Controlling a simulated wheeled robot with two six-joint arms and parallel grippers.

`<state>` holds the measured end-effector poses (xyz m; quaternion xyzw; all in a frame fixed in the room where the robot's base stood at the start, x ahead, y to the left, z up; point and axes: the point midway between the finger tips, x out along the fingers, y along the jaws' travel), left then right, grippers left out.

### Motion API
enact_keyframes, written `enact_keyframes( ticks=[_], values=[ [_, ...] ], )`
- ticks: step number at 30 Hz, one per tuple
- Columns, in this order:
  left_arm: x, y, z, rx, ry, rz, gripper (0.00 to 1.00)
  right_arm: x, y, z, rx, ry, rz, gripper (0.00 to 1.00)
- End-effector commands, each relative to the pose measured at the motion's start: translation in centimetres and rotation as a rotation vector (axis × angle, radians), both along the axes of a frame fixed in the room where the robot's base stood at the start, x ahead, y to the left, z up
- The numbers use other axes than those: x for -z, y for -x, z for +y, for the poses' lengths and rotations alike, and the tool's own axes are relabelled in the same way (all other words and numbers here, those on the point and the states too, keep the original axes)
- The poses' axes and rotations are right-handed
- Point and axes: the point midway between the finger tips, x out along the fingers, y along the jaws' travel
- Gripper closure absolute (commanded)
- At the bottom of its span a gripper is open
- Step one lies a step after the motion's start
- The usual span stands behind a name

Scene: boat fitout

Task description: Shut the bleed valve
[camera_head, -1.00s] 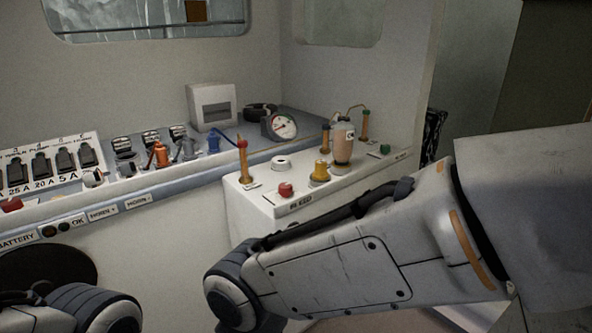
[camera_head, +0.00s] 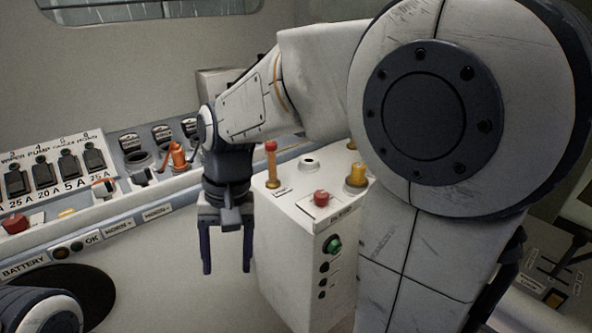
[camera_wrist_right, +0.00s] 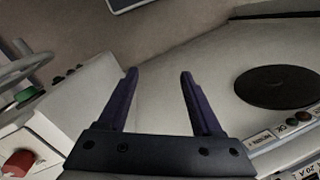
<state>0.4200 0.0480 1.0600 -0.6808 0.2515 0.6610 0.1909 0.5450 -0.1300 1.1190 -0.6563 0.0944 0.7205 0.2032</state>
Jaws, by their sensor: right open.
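A red knob (camera_head: 321,198) stands on the top front edge of the white box (camera_head: 285,245), beside a label on the edge that is hard to read now and read BLEED earlier. A red knob also shows at the lower left of the right wrist view (camera_wrist_right: 18,163). My right gripper (camera_head: 227,264) points down, open and empty, left of the white box and apart from the knob. Its two dark fingers are spread with nothing between them in the right wrist view (camera_wrist_right: 159,76). My left gripper is out of view; only part of that arm shows at the lower left.
The box also carries a red-topped amber post (camera_head: 271,165), a yellow fitting (camera_head: 356,177), and a green knob (camera_head: 334,245) on its front face. A switch panel (camera_head: 55,178) with an orange lever (camera_head: 178,156) runs along the left. My right arm hides the box's back right.

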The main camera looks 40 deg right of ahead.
Motion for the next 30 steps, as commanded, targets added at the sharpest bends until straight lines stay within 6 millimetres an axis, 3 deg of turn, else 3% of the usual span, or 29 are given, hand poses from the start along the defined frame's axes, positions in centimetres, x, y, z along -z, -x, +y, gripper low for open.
enact_keyframes(
  ticks=[1, 3, 6, 12, 15, 18, 22, 30],
  values=[
    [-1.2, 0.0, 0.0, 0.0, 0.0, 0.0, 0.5, -2.0, -1.8, -2.8, 0.174, -0.014, 0.025, 0.33],
    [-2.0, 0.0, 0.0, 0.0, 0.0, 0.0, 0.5, -3.9, -3.3, -6.5, 0.392, -0.037, 0.064, 0.33],
    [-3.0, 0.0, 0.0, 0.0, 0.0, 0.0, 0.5, -6.6, -4.6, -12.1, 0.694, -0.076, 0.117, 0.33],
    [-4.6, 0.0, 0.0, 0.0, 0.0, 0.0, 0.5, -10.6, -4.1, -22.0, 1.168, -0.158, 0.2, 0.33],
    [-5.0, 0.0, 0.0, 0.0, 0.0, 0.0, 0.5, -11.7, -3.2, -25.1, 1.311, -0.188, 0.228, 0.33],
    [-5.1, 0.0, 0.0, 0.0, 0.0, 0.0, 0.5, -12.3, -2.5, -26.8, 1.393, -0.207, 0.243, 0.33],
    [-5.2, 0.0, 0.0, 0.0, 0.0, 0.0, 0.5, -11.9, -2.3, -27.2, 1.426, -0.216, 0.253, 0.33],
    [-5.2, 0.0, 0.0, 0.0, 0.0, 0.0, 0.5, -7.6, -2.8, -25.4, 1.423, -0.213, 0.255, 0.33]
  ],
)
